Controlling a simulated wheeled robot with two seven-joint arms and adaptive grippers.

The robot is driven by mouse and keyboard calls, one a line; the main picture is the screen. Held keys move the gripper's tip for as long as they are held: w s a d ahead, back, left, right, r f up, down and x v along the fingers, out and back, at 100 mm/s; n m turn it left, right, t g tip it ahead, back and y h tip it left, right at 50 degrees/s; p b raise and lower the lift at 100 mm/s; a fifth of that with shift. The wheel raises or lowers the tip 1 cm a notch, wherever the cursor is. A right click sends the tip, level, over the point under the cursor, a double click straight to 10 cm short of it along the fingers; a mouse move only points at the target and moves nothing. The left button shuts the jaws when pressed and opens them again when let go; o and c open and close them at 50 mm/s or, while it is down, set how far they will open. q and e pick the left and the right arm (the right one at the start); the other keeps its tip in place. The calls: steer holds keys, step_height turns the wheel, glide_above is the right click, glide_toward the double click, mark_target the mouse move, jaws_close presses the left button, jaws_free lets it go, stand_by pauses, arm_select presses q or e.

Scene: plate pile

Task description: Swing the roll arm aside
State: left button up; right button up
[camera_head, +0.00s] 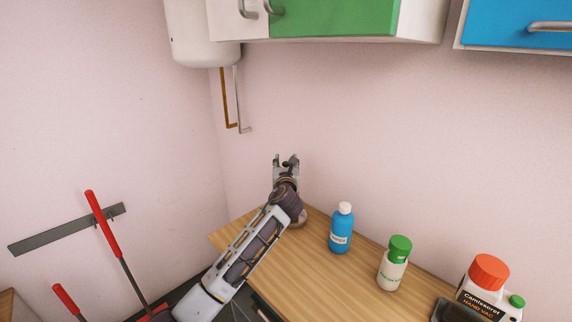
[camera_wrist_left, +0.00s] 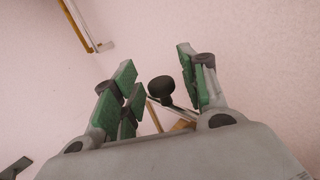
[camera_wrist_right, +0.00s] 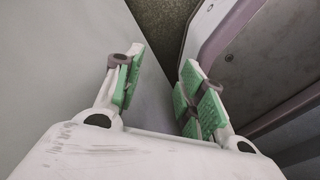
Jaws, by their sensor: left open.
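My left gripper (camera_head: 284,160) is open at the back left corner of the wooden counter, its fingers pointing up toward the wall. In the left wrist view a round black knob (camera_wrist_left: 161,90) on a thin rod shows between the spread fingers. It looks like the end of the roll arm; I cannot tell whether a finger touches it. A light wooden piece shows lower behind it, partly hidden. In the head view my gripper and forearm hide most of the holder; a round base (camera_head: 299,219) shows beside the wrist. My right gripper (camera_wrist_right: 162,58) is open and empty, away from the counter.
A blue bottle (camera_head: 341,232) and a green-capped bottle (camera_head: 393,268) stand right of my left arm. An orange-capped container (camera_head: 488,290) stands farther right. Wall cabinets (camera_head: 335,18) and a white tank (camera_head: 200,38) with pipes hang above.

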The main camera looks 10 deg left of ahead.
arm_select(q)
steer(key=shift+w, duration=0.2)
jaws_close()
stand_by(0.3)
